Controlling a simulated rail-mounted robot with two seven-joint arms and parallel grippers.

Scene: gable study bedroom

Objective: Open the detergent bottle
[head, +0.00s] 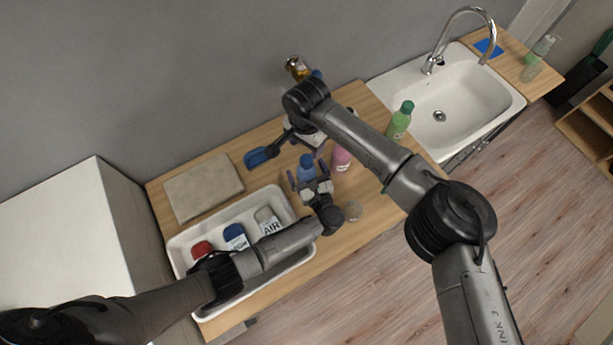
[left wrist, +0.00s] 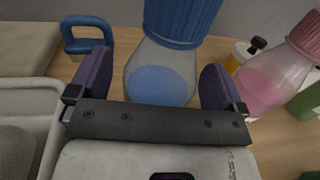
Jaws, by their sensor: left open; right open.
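A bottle with a ribbed blue cap and a clear body holding blue liquid stands on the wooden counter (head: 366,200); no label shows to confirm that it is the detergent bottle (head: 306,168). In the left wrist view this bottle (left wrist: 160,75) stands between the two purple finger pads. My left gripper (head: 308,178) is open around its body, with gaps visible beside the bottle. The cap (left wrist: 182,18) is cut off at the top of that view. My right gripper (head: 306,138) is open just behind and above the bottle, partly hidden by its own wrist.
A pink bottle (head: 341,158) stands close right of the blue-capped one. A green bottle (head: 399,120) stands near the sink (head: 470,100). A white tray (head: 291,262) with several containers is at left, beside a grey-beige block (head: 203,187).

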